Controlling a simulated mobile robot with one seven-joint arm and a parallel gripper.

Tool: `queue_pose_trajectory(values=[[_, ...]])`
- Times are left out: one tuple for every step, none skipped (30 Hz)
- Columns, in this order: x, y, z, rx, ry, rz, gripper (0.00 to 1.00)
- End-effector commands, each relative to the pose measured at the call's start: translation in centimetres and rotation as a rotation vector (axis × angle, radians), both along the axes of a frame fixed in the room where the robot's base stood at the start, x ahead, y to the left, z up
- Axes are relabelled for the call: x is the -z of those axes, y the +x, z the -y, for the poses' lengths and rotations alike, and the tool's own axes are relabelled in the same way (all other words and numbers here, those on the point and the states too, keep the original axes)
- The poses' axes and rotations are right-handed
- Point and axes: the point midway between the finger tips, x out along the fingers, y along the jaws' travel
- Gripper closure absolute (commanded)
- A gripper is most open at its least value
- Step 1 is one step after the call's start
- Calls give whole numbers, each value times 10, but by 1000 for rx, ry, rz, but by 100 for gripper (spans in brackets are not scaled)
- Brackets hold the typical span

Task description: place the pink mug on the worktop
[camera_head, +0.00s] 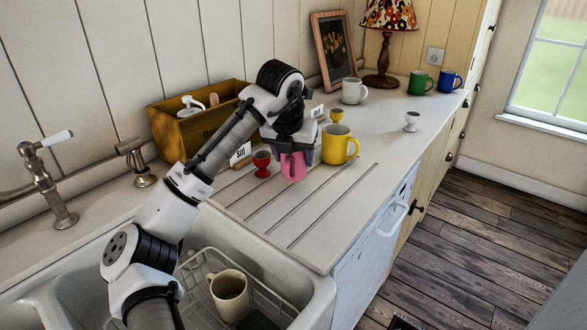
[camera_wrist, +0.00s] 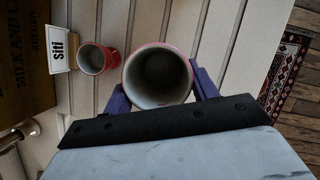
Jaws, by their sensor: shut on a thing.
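The pink mug (camera_head: 293,166) is held in my gripper (camera_head: 293,155) at the far end of the draining grooves. In the wrist view the mug (camera_wrist: 157,75) is upright, seen from above with its rim facing up, between the two purple fingers of my gripper (camera_wrist: 160,95). I cannot tell whether its base touches the surface. The white worktop (camera_head: 385,120) runs from the sink to the far right. The grooved part of it lies below the mug.
A red egg cup (camera_head: 262,160) stands just left of the mug, and a yellow mug (camera_head: 338,145) just right. A wooden box (camera_head: 185,135) is behind. White (camera_head: 353,91), green (camera_head: 418,82) and blue (camera_head: 448,80) mugs stand farther back. The grooves' front part is clear.

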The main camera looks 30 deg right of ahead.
Motion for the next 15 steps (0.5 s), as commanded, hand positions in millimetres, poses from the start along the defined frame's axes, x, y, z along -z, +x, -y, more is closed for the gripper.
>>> queue_pose_trajectory(values=[[4,0,0,-1,-1,-1,70],[7,0,0,0,0,-1,70],[13,0,-1,0,0,-1,70],[17,0,0,0,0,-1,70],[22,0,-1,1,0,-3,70],[29,0,-1,1,0,-3,70],[33,0,0,1,0,-1,70],[36,0,0,1,0,0,70],[39,0,0,1,0,0,70],[41,0,0,0,-1,0,70],[41,0,0,0,-1,0,70],[41,0,0,0,-1,0,70],[41,0,0,0,-1,0,70],[41,0,0,0,-1,1,70],[41,0,0,0,-1,1,70]])
